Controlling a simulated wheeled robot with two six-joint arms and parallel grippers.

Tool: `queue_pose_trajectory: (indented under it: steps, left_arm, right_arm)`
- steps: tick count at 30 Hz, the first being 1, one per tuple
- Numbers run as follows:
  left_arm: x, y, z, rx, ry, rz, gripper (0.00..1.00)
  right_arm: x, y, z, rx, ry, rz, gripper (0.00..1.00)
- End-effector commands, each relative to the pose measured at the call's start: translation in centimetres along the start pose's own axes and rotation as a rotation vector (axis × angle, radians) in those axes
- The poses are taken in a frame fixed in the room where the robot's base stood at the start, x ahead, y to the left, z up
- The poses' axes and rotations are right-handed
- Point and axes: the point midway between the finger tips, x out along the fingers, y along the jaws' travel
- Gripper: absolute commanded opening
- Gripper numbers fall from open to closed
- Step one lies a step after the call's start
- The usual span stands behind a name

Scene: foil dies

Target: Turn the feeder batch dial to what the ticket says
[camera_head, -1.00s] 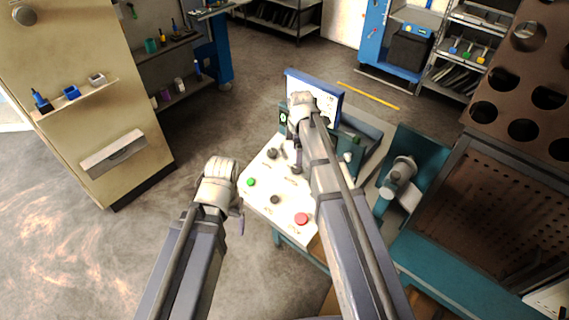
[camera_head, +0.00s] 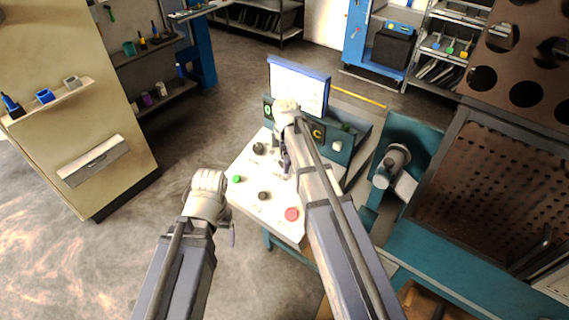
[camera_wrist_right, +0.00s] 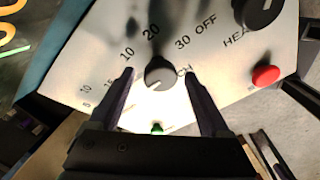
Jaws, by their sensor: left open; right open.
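The batch dial (camera_wrist_right: 159,73) is a black round knob on a white panel, with a pale mark at its lower left. Printed numbers including 10, 20 and 30 surround it, and the label ending in "CH" is partly covered. My right gripper (camera_wrist_right: 158,76) is open, its fingers on either side of the dial with gaps visible. In the head view my right arm hides part of the panel (camera_head: 247,205). My left gripper (camera_head: 231,234) is beside the panel's left edge. A blue-framed white board (camera_head: 312,92) stands behind; its writing is too small to read.
Near the dial in the wrist view are another black knob (camera_wrist_right: 259,10), a red button (camera_wrist_right: 266,75) and a green button (camera_wrist_right: 157,128). A beige cabinet (camera_head: 60,90) stands left. A teal machine (camera_head: 408,135) stands right. Floor at left is clear.

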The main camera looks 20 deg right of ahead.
Motion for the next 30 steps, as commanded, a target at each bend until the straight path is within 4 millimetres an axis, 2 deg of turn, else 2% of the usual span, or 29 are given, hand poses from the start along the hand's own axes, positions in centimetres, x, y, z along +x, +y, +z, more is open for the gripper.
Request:
queue_pose_trajectory:
  steps: [6, 27, 30]
  left_arm:
    - [-0.07, -0.01, 0.01, 0.0, 0.0, 0.0, 0.81]
    - [-0.06, -0.01, 0.01, 0.0, 0.0, 0.0, 0.81]
    - [-0.06, -0.01, 0.01, 0.0, 0.0, 0.0, 0.81]
  right_arm:
    - [-0.07, 0.01, 0.01, 0.0, 0.0, 0.0, 0.8]
    - [-0.06, -0.03, -0.01, 0.0, 0.0, -0.001, 0.01]
    - [-0.06, -0.04, -0.01, 0.001, 0.0, -0.001, 0.0]
